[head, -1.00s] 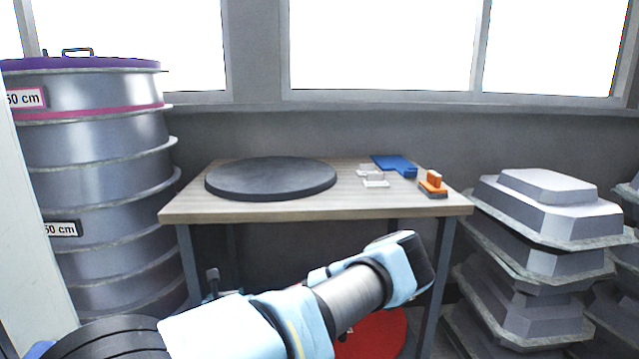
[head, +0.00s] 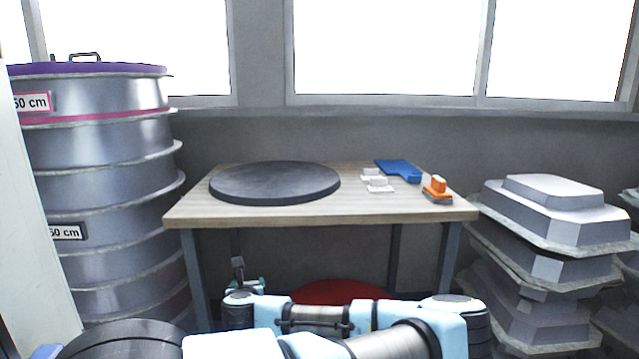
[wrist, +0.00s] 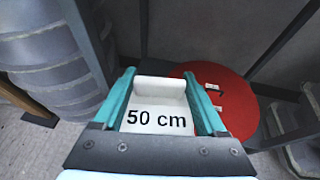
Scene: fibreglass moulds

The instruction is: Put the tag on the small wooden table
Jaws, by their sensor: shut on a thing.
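The small wooden table (head: 300,216) stands ahead in the head view, with a pale wood top and dark legs. My gripper (wrist: 160,82) is shut on a white tag (wrist: 157,119) reading "50 cm", with its teal fingers on either side of it. In the head view my gripper (head: 240,278) is low in front of the table, below the top and near the left legs. The tag is too small there to make out clearly.
On the table lie a large dark disc (head: 275,182), small white blocks (head: 378,184), a blue item (head: 398,169) and an orange-and-grey tool (head: 437,191). Bare wood runs along the front. Stacked round moulds (head: 110,210) stand left, angular moulds (head: 550,215) right. A red disc (wrist: 235,110) lies low.

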